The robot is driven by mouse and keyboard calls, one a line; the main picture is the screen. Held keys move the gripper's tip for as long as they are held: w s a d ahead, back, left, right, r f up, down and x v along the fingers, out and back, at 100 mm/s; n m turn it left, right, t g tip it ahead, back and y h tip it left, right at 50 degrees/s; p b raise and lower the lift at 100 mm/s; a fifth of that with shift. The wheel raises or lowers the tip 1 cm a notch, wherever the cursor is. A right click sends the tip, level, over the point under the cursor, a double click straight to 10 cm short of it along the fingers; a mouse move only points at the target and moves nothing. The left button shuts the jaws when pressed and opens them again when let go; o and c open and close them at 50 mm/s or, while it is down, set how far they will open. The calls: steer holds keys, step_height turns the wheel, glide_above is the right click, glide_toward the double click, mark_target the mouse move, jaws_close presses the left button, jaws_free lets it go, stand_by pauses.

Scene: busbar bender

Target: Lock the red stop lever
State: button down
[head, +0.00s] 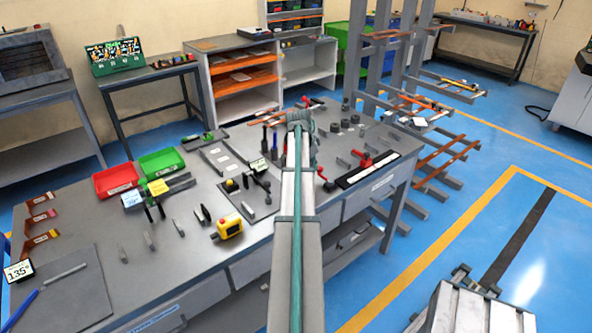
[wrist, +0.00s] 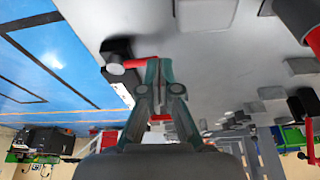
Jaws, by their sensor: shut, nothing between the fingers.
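In the head view, a red lever piece (head: 363,160) stands at the back end of a black-and-white strip (head: 368,170) on the bench's right side. In the head view my own arm hides the fingers. A smaller red knob (head: 321,173) shows right of my arm near the bench's front edge.
The grey bench (head: 190,262) carries red (head: 115,180) and green (head: 162,162) bins and a yellow button box (head: 230,227). Several dark round pieces (head: 345,123) stand behind my arm. A rack with copper bars (head: 440,155) stands right of the bench. The blue floor at right is mostly open.

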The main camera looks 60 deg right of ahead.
steer(key=shift+d, duration=0.3)
steer(key=shift+a, duration=0.1)
stand_by(0.4)
steer(key=w+a, duration=0.1)
steer(key=w+a+r, duration=0.1)
steer(key=a, duration=0.1)
steer(key=shift+w+a, duration=0.1)
steer(key=shift+a, duration=0.15)
steer(key=b+v, duration=0.2)
steer(key=v, duration=0.7)
steer(key=shift+r, duration=0.3)
steer(key=shift+w+d, duration=0.1)
steer(key=shift+w, duration=0.05)
